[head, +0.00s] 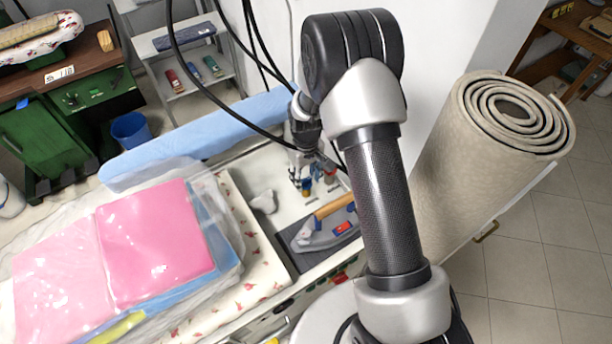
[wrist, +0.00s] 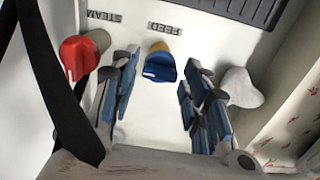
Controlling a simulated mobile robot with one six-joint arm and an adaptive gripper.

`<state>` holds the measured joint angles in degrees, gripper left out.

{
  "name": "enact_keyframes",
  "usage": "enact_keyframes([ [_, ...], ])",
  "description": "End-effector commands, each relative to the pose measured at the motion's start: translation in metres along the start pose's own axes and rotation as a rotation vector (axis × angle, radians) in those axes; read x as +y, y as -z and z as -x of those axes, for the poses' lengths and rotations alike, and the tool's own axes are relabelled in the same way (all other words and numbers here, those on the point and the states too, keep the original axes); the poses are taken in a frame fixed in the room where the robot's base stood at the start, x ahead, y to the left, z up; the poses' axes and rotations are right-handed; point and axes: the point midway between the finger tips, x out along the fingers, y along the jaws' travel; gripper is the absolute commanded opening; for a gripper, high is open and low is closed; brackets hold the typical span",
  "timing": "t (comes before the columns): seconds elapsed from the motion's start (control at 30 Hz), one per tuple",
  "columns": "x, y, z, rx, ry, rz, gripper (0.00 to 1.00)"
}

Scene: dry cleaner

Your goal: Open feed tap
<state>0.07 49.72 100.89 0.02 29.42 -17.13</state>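The feed tap (wrist: 160,66) is a blue knob on a brass-coloured base, beside a FEED label on a pale panel. In the wrist view it sits between the tips of my gripper (wrist: 160,78). My gripper is open, with its blue-padded fingers on either side of the knob and visible gaps to it. In the head view my gripper (head: 303,178) is above the panel, and the small blue and yellow tap (head: 307,187) shows beside it, partly hidden.
A red knob (wrist: 80,58) by the STEAM label is left of my fingers. A white lump (wrist: 240,88) is close on the right. An iron (head: 325,232) rests on a dark pad near the panel. Pink wrapped laundry (head: 155,245) lies left; a rolled carpet (head: 470,150) stands right.

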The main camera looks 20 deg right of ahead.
Motion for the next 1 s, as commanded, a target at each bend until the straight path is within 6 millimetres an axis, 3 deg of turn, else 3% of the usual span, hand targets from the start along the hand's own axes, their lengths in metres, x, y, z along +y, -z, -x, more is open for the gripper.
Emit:
enact_keyframes([
  [0.1,0.000,0.000,0.000,0.000,0.000,0.001,0.53],
  [0.47,0.000,0.001,0.004,0.002,-0.001,0.002,0.53],
  [0.57,0.000,0.001,0.015,0.004,-0.001,0.002,0.53],
  [1.0,0.000,0.001,0.102,0.003,-0.001,0.001,0.53],
])
